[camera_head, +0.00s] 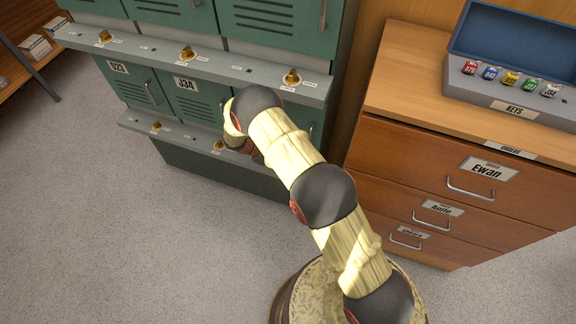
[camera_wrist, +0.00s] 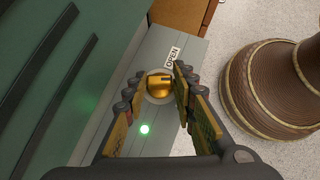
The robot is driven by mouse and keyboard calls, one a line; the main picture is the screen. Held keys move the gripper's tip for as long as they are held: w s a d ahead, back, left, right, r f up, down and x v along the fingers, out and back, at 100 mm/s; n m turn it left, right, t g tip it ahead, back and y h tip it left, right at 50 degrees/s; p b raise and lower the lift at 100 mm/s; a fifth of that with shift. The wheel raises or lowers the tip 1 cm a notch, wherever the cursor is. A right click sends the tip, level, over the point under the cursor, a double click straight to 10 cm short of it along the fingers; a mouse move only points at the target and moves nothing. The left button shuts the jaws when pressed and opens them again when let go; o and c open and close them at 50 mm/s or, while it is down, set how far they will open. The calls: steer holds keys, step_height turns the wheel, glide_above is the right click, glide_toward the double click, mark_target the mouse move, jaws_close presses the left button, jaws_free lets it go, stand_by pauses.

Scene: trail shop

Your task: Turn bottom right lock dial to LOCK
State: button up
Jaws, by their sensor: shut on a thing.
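The bottom right lock dial, a round gold knob (camera_wrist: 158,88), sits on a grey ledge in the wrist view. A white OPEN label (camera_wrist: 173,56) is beside it, and a small green light (camera_wrist: 145,129) glows on the ledge. The LOCK label is not visible. My gripper (camera_wrist: 157,80) has one finger on each side of the dial and is shut on it. In the head view my arm hides this dial and most of my gripper, at the right end of the lower ledge (camera_head: 137,121) of the green lockers.
Green lockers (camera_head: 205,99) stand behind my arm, with other gold dials (camera_head: 157,126) on the ledges. A wooden drawer cabinet (camera_head: 405,155) stands close on the right, bearing an open key box (camera_head: 463,87) with several coloured tags. The floor (camera_head: 150,240) in front is clear.

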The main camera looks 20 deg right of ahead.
steer(key=shift+w+m+g+y+b, duration=0.2)
steer(key=shift+m+g+b, duration=0.15)
steer(key=shift+m+g, duration=0.35)
steer(key=shift+w+m+g+y+b, duration=0.2)
steer(key=shift+m+g+b, duration=0.15)
steer(key=shift+m, duration=0.55)
steer(key=shift+d+r+g, duration=0.1)
steer(key=shift+d+g, duration=0.05)
steer(key=shift+g, duration=0.1)
steer(key=o, duration=1.1)
steer(key=shift+s, duration=0.15)
steer(key=shift+o, duration=0.2)
